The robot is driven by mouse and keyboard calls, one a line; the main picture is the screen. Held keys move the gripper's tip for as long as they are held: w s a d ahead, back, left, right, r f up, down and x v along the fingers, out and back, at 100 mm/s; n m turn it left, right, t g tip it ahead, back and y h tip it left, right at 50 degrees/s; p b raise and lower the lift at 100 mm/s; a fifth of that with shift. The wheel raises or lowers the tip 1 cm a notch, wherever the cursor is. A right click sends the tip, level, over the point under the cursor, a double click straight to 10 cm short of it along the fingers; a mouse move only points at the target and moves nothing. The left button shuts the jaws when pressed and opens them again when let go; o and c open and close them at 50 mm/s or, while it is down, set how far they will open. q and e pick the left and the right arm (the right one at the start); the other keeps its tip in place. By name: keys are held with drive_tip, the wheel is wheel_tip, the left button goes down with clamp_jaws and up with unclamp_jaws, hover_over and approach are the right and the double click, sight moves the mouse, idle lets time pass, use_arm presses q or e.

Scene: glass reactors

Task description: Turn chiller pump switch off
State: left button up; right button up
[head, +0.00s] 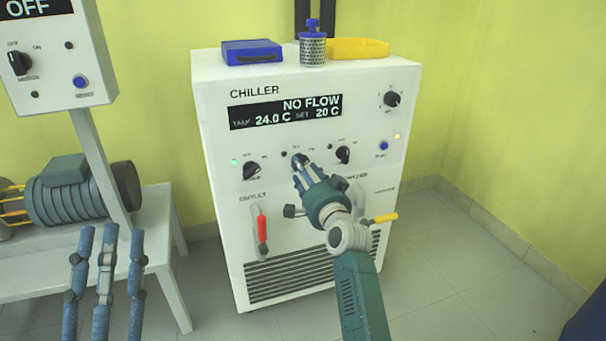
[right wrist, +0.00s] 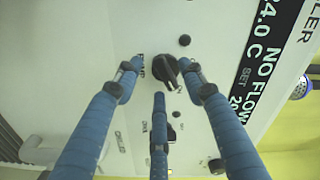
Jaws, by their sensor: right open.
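The white chiller (head: 215,110) stands ahead; its display (head: 285,111) reads NO FLOW, 24.0 C and SET 20 C. A row of black rotary switches crosses its front: a left one (head: 251,170), a middle one (head: 299,159) and a right one (head: 343,154). My right gripper (head: 301,172) is open at the middle switch. In the right wrist view a black switch (right wrist: 166,70) lies between the spread fingertips (right wrist: 160,82). My left gripper (head: 107,240) is open and empty at lower left.
Below the switches are a red-handled valve (head: 262,229) and a yellow-handled one (head: 385,217). A blue box (head: 252,52), a blue-capped bottle (head: 313,46) and a yellow tray (head: 358,48) sit on top. A motor on a white bench (head: 160,240) stands left.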

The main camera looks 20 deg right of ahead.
use_arm(q)
drive_tip(key=shift+s+a+r+t+h, duration=0.1)
drive_tip(key=shift+s+r+t+h, duration=0.25)
drive_tip(key=shift+s+r, duration=0.3)
use_arm(e)
drive_tip(key=shift+w, duration=0.45)
drive_tip(key=shift+c, duration=0.5)
clamp_jaws()
